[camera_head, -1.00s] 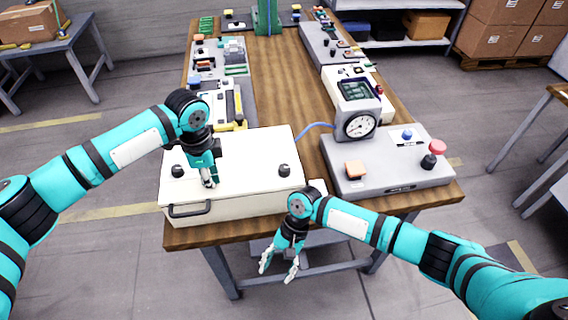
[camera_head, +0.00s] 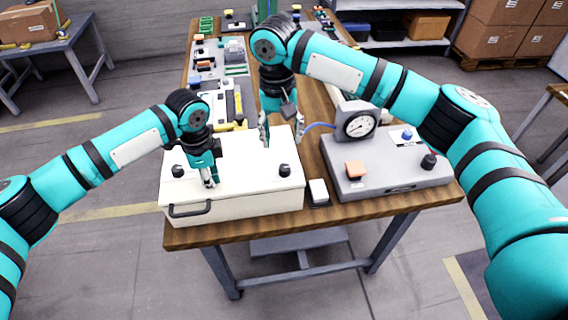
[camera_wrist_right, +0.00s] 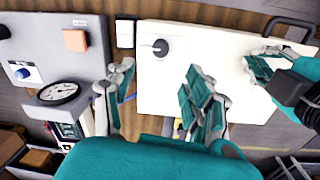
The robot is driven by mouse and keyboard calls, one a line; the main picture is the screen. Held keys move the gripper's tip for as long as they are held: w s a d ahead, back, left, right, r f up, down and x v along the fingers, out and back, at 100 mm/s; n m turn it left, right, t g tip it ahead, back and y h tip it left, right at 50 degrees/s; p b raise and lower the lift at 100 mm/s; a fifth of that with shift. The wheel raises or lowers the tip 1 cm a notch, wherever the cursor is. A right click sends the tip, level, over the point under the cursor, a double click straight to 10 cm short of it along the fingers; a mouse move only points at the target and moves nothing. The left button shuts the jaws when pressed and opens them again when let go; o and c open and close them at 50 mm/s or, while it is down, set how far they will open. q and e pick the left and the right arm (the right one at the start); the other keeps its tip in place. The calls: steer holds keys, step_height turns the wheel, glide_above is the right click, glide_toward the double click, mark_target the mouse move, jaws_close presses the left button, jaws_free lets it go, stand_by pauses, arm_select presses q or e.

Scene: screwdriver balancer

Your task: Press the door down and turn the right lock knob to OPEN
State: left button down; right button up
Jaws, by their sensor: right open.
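The white box with its door (camera_head: 238,165) lies flat at the front of the table. Its right lock knob (camera_head: 284,170) is black and shows near the door's right front corner; in the right wrist view the knob (camera_wrist_right: 160,47) is ahead of the fingers. The left lock knob (camera_head: 178,171) is at the left front. My left gripper (camera_head: 209,183) points down with its fingertips at the door, looking closed, with nothing seen between the fingers. My right gripper (camera_head: 282,133) is open and empty above the box's back right part, behind the right knob; its fingers also show in the right wrist view (camera_wrist_right: 160,85).
A grey panel (camera_head: 425,178) with a gauge (camera_head: 360,124), an orange button (camera_head: 355,168) and a dark knob (camera_head: 429,160) stands right of the box. A small white-topped block (camera_head: 318,190) sits between them. A black handle (camera_head: 190,209) is on the box front.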

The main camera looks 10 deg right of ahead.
mark_target(285, 167)
arm_select(q)
steer(key=shift+s+f, duration=0.2)
steer(key=shift+f, duration=0.1)
arm_select(e)
steer(key=f, duration=1)
steer(key=shift+s+d+f, duration=0.1)
steer(key=shift+d+f, duration=0.15)
steer(key=shift+f, duration=0.1)
jaws_close()
